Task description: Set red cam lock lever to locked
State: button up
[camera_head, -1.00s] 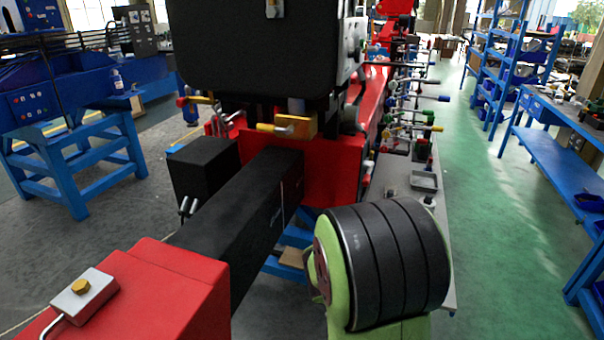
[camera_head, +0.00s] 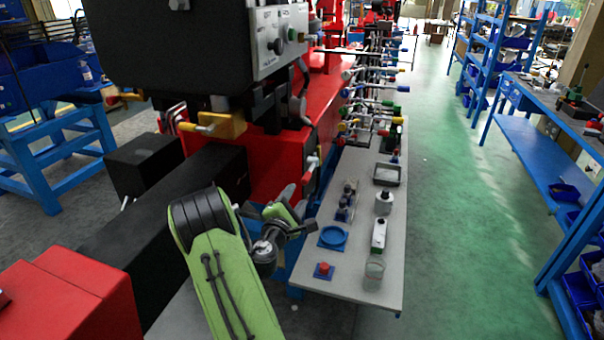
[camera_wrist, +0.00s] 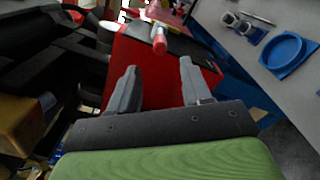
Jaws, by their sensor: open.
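A short lever with a red grip (camera_wrist: 160,42) stands out from the red machine body in the wrist view, beyond and between my fingertips. It appears to be the red and pale lever (camera_head: 311,164) on the red machine's side in the head view. My gripper (camera_wrist: 158,66) is open and empty, its two grey fingers apart with the lever ahead of them, not touching it as far as I can see. In the head view my gripper (camera_head: 297,190) is beside the red machine, just below the lever. Whether the lever is locked I cannot tell.
A grey table (camera_head: 340,285) right of my gripper holds a blue ring dish (camera_head: 333,237), a red button on a blue base (camera_head: 323,270), bottles and a tray (camera_head: 387,174). Several coloured levers (camera_head: 375,105) stand farther back. The green aisle (camera_head: 450,220) is clear.

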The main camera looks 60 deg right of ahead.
aim_at(304, 183)
jog(key=d+p, duration=0.1)
jog(key=d, duration=0.2)
jog(key=w+d+p, duration=0.1)
jog(key=d, duration=0.3)
jog(key=d+p, duration=0.1)
jog(key=d, duration=0.2)
jog(key=shift+w+d, duration=0.15)
jog(key=shift+w, duration=0.1)
grip_shut()
